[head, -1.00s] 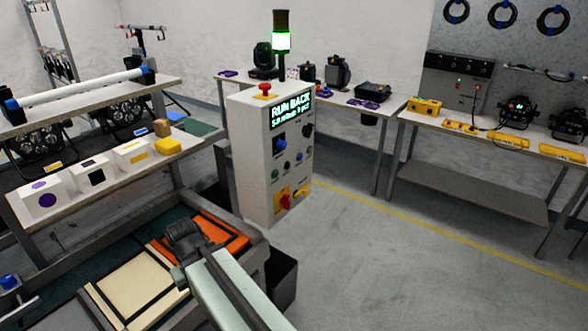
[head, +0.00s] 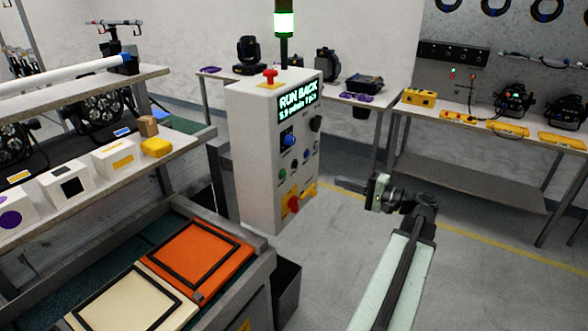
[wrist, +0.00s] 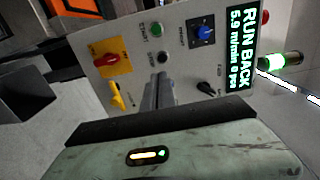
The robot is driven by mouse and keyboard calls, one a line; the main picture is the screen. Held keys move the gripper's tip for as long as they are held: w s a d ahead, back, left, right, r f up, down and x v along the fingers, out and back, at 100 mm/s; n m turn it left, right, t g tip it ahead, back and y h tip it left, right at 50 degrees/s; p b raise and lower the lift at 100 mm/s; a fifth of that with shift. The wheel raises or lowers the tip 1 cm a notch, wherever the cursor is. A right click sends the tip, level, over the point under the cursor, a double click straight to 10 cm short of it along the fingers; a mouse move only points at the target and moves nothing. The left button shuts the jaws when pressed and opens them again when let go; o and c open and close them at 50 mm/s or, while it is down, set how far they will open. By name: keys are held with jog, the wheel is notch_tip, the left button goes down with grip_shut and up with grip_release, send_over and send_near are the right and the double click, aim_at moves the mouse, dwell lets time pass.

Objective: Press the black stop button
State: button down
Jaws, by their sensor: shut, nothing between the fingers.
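The control cabinet (head: 262,150) stands in the middle of the head view, its panel facing right. A small black button (wrist: 162,57) shows on the panel in the wrist view, beside a green button (wrist: 156,29). The green button also shows in the head view (head: 282,174). My gripper (head: 340,182) is shut and empty, to the right of the cabinet in the head view, with its fingers toward the panel. In the wrist view my fingers (wrist: 160,82) overlap the panel just below the black button; contact cannot be told and part of the panel is hidden.
The panel also bears a blue knob (head: 288,139), a black knob (head: 315,123) and a red switch (head: 293,203) on yellow. A red mushroom button (head: 269,75) tops the cabinet. The conveyor (head: 225,295) is at front left. The floor right of the cabinet is clear.

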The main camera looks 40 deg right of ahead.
aim_at(296, 165)
jog(key=shift+s+d+r, duration=0.2)
jog(key=shift+s+d, duration=0.05)
jog(key=x, duration=1.4)
jog(key=shift+w+a, duration=0.1)
